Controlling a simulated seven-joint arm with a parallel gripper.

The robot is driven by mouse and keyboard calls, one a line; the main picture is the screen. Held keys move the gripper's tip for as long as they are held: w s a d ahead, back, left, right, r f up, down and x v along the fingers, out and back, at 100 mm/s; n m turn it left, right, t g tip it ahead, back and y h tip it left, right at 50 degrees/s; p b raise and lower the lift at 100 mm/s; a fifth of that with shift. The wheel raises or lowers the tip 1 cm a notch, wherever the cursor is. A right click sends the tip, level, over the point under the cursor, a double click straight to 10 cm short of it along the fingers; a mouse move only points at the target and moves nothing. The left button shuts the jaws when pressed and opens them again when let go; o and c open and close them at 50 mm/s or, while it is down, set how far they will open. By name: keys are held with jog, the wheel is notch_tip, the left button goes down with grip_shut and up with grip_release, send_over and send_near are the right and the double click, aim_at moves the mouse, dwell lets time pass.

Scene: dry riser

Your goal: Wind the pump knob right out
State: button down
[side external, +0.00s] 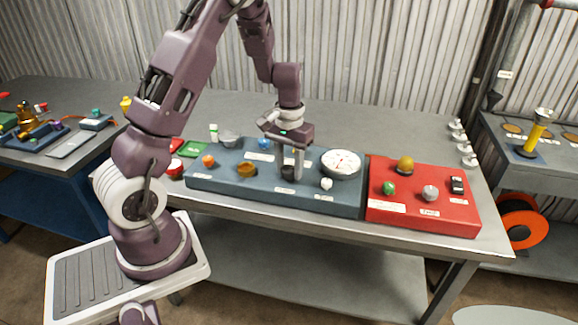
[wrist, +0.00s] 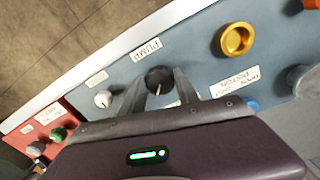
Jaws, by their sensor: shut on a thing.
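The pump knob (wrist: 158,80) is black with a pale pointer line, and it sits on the blue-grey panel beside the label PUMP (wrist: 146,50) in the wrist view. My gripper (wrist: 157,88) points down at the panel, its two fingers closed on either side of the knob. In the side view my gripper (side external: 290,172) stands over the middle of the blue-grey panel (side external: 330,205), and the dark knob (side external: 288,174) shows between the fingertips. How far the knob is wound out cannot be told.
A white knob (wrist: 103,98) and a brass ring-shaped part (wrist: 236,39) flank the pump knob. A round white gauge (side external: 341,163) stands right of my gripper. A red panel (side external: 425,210) with several knobs adjoins on the right. The bench behind the panels is clear.

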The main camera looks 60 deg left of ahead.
aim_at(289, 169)
jog(key=n, duration=0.4)
jog(key=shift+n, duration=0.3)
jog(key=shift+w+n, duration=0.1)
jog(key=shift+n, duration=1.8)
jog(key=c, duration=0.9)
grip_release()
notch_tip(289, 169, up, 7)
jog(key=shift+r, duration=0.1)
